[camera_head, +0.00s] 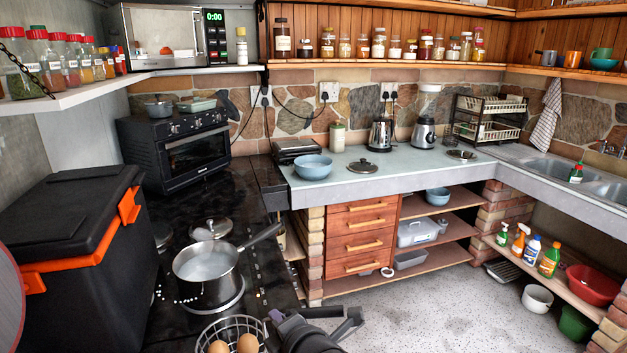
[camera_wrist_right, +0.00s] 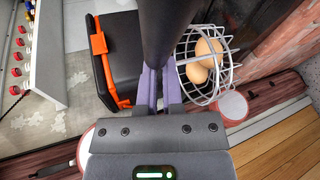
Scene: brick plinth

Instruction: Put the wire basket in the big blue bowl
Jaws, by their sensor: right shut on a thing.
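The wire basket (camera_head: 232,324) holds brown eggs and shows at the bottom edge of the head view, partly cut off. My right gripper (camera_head: 274,317) is beside its rim, shut on the basket. In the right wrist view the purple fingers (camera_wrist_right: 159,88) are closed, with the basket (camera_wrist_right: 205,85) just to their right; a dark thick bar hides part of the grip. The big blue bowl (camera_head: 313,167) stands upright on the counter, well beyond the gripper, and looks empty. My left gripper is not in view.
A steel pot (camera_head: 205,285) on the black hob points its handle toward the counter. A black box with orange latches (camera_head: 75,250) stands at left. A pot lid (camera_head: 362,167) lies right of the bowl, and a black grill (camera_head: 297,150) sits behind it. A smaller blue bowl (camera_head: 437,196) is on a shelf.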

